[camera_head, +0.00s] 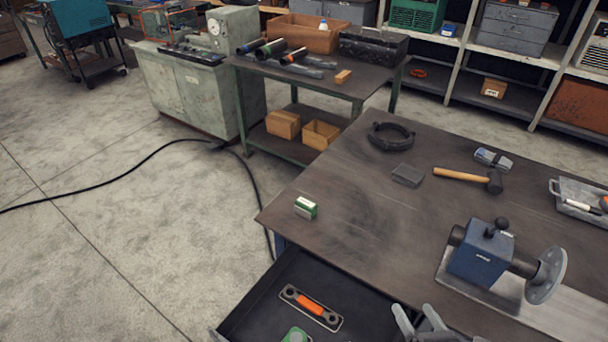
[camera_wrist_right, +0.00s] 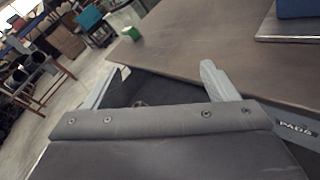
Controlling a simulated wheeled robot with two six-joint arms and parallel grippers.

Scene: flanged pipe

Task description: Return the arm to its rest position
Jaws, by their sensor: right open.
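My right gripper (camera_head: 418,318) shows at the bottom edge of the head view, over the right side of an open drawer (camera_head: 262,290). Its two fingers are apart with nothing seen between them. In the right wrist view a pale finger (camera_wrist_right: 217,82) rises in front of the drawer and the table edge. The blue fixture (camera_head: 482,255) stands on a metal plate on the table, to the right of the gripper and apart from it. A grey flanged pipe (camera_head: 546,276) sticks out of its right side. My left gripper is not in view.
The drawer holds a tool with an orange middle (camera_head: 311,303) and a green item (camera_head: 295,335). The workbench (camera_head: 350,215) carries a green-white box (camera_head: 305,208), a dark ring (camera_head: 391,136), a grey block (camera_head: 407,175), a hammer (camera_head: 465,177) and a tray (camera_head: 575,197). The bench's left middle is clear.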

